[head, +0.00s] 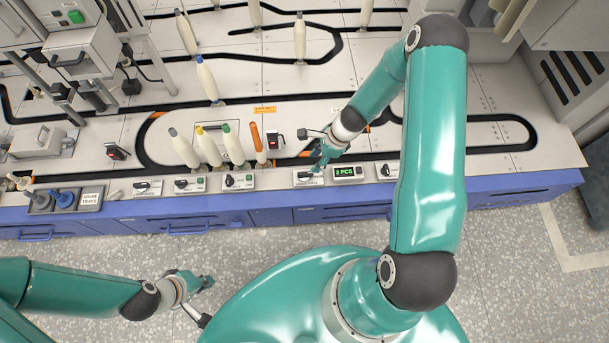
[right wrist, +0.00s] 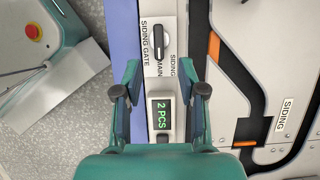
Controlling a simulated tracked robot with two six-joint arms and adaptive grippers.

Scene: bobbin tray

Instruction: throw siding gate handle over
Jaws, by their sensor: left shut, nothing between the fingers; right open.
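The siding gate handle (right wrist: 158,50) is a small black lever on a white panel lettered SIDING GATE, MAIN and SIDING, seen in the right wrist view. Its lower end lies near the word MAIN. In the head view its panel (head: 309,184) sits on the bench's front edge, partly under my right gripper (head: 318,163). In the right wrist view that gripper (right wrist: 158,66) is open and empty, its fingers on either side of the panel, with the handle just beyond the fingertips. My left gripper (head: 206,283) is shut and empty, over the floor in front of the bench.
A display (head: 348,172) reading 2 PCS stands right of the panel. Other switch panels (head: 188,184) line the front edge. Several bobbins (head: 185,150) stand behind them, including an orange one (head: 257,142). A spare-tube tray (head: 66,200) is at the left.

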